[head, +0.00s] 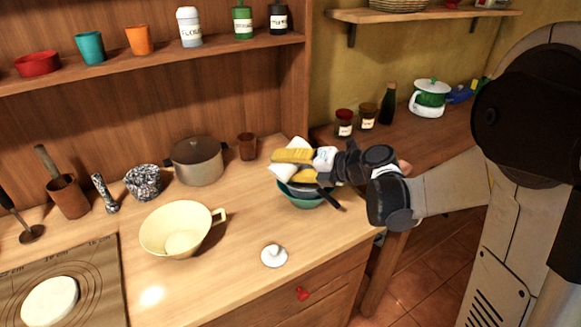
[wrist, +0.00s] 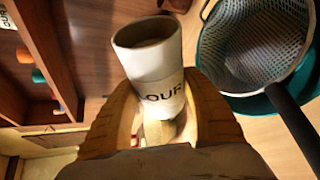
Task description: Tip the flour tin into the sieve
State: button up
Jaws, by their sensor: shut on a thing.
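The white flour tin (wrist: 155,75), with the letters "OUR" showing, sits between the yellow fingers of my gripper (wrist: 160,88). My gripper is shut on it. Its top is open, with a brownish inside. In the head view my gripper (head: 290,164) holds the tin (head: 283,172) above the teal bowl (head: 302,202), hiding part of it. The sieve (wrist: 252,45), metal mesh with a dark handle, rests over the bowl. The tin's mouth is beside the sieve in the wrist view. I cannot tell the tin's exact tilt.
A white knobbed lid (head: 274,256) lies on the counter in front. A cream colander-like bowl (head: 177,222), a lidded pot (head: 197,163) and a brown cup (head: 247,146) stand left of the bowl. Jars (head: 344,123) stand on the right counter. The counter's front edge is near.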

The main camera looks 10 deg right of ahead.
jog(key=m+y, duration=0.1)
jog(key=r+m+y, duration=0.1)
jog(key=shift+r+m+b, duration=0.25)
jog(key=shift+m+b, duration=0.05)
jog(key=m, duration=0.1)
jog(key=r+m+y, duration=0.1)
jog(key=d+r+m+y+b, duration=0.1)
jog(key=shift+w+r, duration=0.25)
dwell(1.7)
